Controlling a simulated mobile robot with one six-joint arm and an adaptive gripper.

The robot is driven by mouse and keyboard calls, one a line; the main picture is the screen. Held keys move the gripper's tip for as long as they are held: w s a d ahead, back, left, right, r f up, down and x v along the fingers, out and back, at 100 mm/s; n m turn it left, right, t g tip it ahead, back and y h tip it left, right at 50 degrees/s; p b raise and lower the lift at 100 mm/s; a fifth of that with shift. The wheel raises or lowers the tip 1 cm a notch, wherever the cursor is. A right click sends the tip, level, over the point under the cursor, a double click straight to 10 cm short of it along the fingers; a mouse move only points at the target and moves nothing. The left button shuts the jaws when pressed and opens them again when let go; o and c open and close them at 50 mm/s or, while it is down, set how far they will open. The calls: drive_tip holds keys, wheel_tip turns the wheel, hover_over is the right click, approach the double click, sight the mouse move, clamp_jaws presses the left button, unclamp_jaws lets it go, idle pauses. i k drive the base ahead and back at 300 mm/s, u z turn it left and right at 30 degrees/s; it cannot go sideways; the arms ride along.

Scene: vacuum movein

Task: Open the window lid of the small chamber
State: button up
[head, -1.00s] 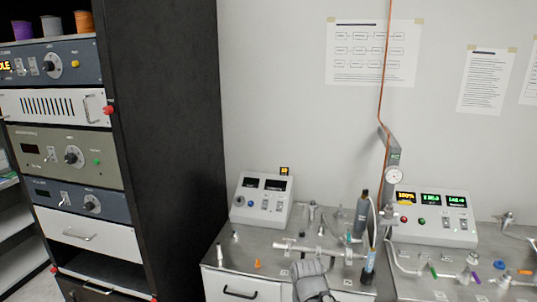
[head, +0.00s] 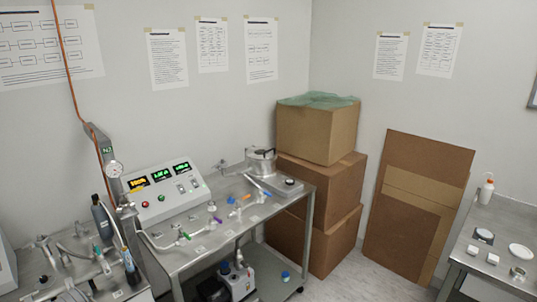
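A small round metal chamber (head: 262,160) stands at the back right of the steel bench in the head view. Its top looks covered, with a dark part on it, but the lid's window and latch are too small to make out. A metal pipe joins it from the left. My gripper cannot be made out in this view, so its place relative to the chamber does not show.
The steel bench (head: 300,196) carries a control box (head: 160,190) with lit displays, and coloured valves on tubing. Stacked cardboard boxes (head: 318,128) stand right behind the chamber. Brown boards (head: 420,190) lean on the wall. Floor (head: 340,275) shows between this bench and the right-hand table (head: 495,248).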

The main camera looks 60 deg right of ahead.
sight(251, 153)
drive_tip(key=z, duration=2.7)
drive_tip(key=i, duration=1.05)
drive_tip(key=z, duration=0.1)
